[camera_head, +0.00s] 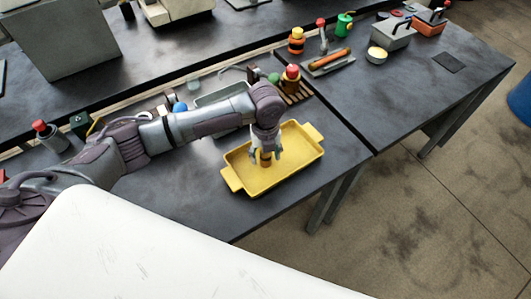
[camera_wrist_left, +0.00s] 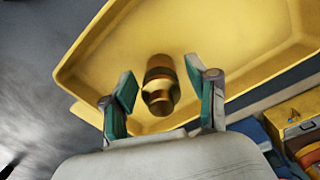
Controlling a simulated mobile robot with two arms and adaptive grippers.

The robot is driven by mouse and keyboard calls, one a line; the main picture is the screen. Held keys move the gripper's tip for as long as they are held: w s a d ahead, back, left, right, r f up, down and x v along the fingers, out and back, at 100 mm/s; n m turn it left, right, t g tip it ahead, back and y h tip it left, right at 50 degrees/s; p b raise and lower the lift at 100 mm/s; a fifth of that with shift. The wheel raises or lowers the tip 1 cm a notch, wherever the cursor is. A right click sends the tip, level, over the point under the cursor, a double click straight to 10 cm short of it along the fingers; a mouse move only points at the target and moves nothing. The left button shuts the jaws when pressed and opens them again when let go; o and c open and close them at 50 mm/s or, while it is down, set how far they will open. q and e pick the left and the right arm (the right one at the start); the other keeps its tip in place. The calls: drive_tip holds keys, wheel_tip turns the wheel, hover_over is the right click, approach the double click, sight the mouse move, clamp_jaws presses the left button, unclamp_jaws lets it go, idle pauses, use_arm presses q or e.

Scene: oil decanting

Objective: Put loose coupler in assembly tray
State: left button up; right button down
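The coupler (camera_wrist_left: 158,85), a small brass piece with a dark brown band, is inside the yellow assembly tray (camera_wrist_left: 85,72). In the head view the coupler (camera_head: 266,159) is partly hidden by my left gripper (camera_head: 266,153), which points down over the middle of the tray (camera_head: 290,178). In the left wrist view my left gripper (camera_wrist_left: 162,100) is open, with one green-padded finger on each side of the coupler. Narrow gaps show between pads and coupler. The coupler appears to rest on the tray floor. My right gripper is not in view.
A grey tray (camera_head: 222,94) lies behind my left arm. A red-topped container (camera_head: 290,78) stands behind the yellow tray. The bench front, right of my arm, is clear.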

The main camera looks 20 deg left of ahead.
use_arm(q)
drive_tip(key=shift+r, duration=0.1)
wheel_tip(320, 180, up, 12)
drive_tip(key=shift+r+b, duration=0.1)
drive_tip(key=shift+b, duration=1)
